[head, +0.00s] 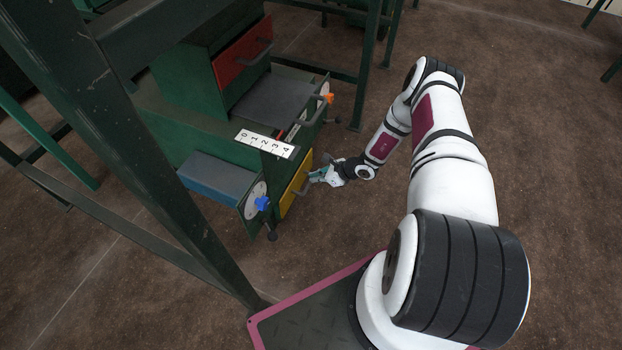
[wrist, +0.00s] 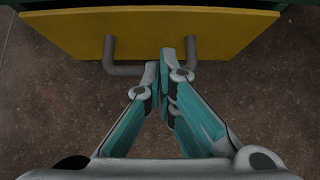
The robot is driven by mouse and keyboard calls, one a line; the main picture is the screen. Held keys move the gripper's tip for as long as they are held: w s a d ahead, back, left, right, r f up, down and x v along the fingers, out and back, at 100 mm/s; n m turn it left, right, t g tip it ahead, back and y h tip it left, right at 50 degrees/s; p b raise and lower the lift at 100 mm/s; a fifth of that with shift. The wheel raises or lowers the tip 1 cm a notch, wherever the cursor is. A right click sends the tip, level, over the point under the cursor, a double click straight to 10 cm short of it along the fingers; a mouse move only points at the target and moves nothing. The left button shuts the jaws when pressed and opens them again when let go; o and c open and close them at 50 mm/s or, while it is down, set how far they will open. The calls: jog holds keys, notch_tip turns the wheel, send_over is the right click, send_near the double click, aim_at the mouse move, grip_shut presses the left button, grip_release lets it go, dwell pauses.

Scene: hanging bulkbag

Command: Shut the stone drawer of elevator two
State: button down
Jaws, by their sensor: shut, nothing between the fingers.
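A green machine cabinet (head: 190,140) stands left of my arm and has a yellow drawer front (head: 297,187) low on its near side. In the wrist view the yellow front (wrist: 60,35) fills the top and carries a grey U-shaped handle (wrist: 122,70). No label saying stone is readable. My gripper (head: 318,175) is at the yellow front. In the wrist view my gripper (wrist: 163,62) is shut and empty, its tips at the middle of the handle and hiding part of it. I cannot tell whether they touch. How far the drawer stands out is unclear.
A red drawer front (head: 241,55) with a handle sits higher on the cabinet. A blue box (head: 217,177), a blue knob (head: 262,203) and a white number scale (head: 265,143) are nearby. A dark green post (head: 150,150) rises in front.

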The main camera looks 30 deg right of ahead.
jog(key=p+v, duration=0.4)
jog(key=v, duration=0.6)
jog(key=shift+s+d+f, duration=0.1)
jog(key=shift+s+d, duration=0.1)
